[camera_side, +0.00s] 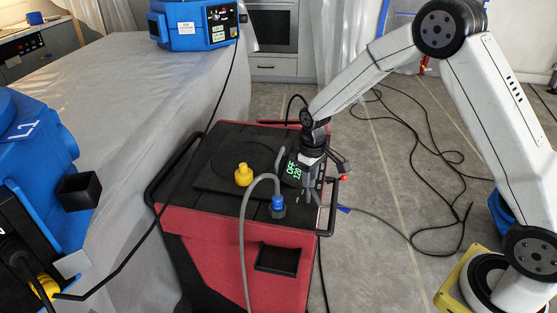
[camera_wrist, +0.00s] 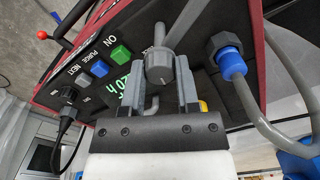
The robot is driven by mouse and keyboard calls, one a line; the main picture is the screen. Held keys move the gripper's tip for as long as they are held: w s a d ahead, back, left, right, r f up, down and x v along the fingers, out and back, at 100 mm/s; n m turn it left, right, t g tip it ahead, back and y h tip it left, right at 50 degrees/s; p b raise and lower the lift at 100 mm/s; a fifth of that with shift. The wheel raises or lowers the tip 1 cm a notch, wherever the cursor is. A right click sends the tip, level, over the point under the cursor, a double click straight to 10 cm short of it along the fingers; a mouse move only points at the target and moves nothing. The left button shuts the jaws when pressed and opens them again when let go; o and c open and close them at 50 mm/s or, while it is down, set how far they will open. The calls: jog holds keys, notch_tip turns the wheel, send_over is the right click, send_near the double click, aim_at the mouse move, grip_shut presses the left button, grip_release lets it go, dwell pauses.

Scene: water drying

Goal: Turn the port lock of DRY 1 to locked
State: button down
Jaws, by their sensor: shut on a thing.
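A red and black machine (camera_side: 215,250) stands in the middle of the side view, its top panel carrying a green display (camera_side: 293,170) that reads OFF and 120. No DRY 1 label is readable. My gripper (camera_side: 312,170) reaches down onto the panel beside the display. In the wrist view my gripper (camera_wrist: 161,72) has its two fingers on either side of a grey round knob (camera_wrist: 160,66), shut on it. A grey tube-like piece passes at the knob. Lettering beside the knob is partly hidden, so its lock setting cannot be read.
A blue connector (camera_wrist: 230,64) with a grey hose sits right of my gripper. A yellow fitting (camera_side: 243,175) stands on the top. Green and blue buttons (camera_wrist: 98,68) and a black plug (camera_wrist: 68,115) are to the left. Blue machines and loose cables surround the machine.

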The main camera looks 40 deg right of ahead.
jog(key=m, duration=0.4)
jog(key=shift+m, duration=0.3)
jog(key=m, duration=0.3)
jog(key=shift+m, duration=0.3)
jog(key=m, duration=0.3)
jog(key=shift+m, duration=0.3)
jog(key=shift+w+a+m, duration=0.1)
jog(key=shift+m, duration=1.9)
jog(key=shift+c, duration=1.7)
grip_release()
jog(key=shift+r, duration=0.1)
